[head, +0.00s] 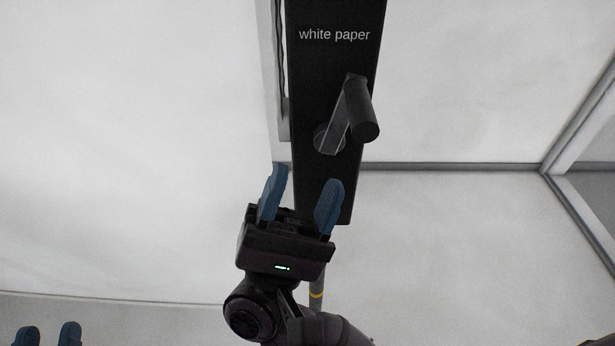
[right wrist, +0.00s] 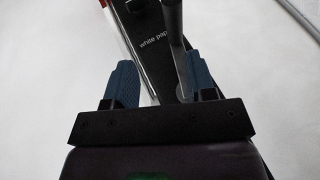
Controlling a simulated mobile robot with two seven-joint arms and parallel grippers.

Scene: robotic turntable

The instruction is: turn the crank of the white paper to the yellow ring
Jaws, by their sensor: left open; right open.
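A black panel (head: 308,75) labelled "white paper" stands upright in the head view. Its crank has a grey arm (head: 337,125) running up and right from a round hub to a dark cylindrical handle (head: 362,110). My right gripper (head: 306,176) is open and empty, below the crank in the head view and apart from the handle. In the right wrist view the handle (right wrist: 173,18) shows beyond the fingers, toward the right one. A yellow ring (head: 316,295) is on a thin pole below the panel, partly behind my right arm. My left gripper (head: 48,335) is open at the lower left; only its fingertips show.
A pale frame edge and dark cable (head: 281,70) run along the panel's left side. A grey rail (head: 450,167) crosses behind to the right and meets a slanted frame post (head: 580,120). The area left of the panel looks plain and clear.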

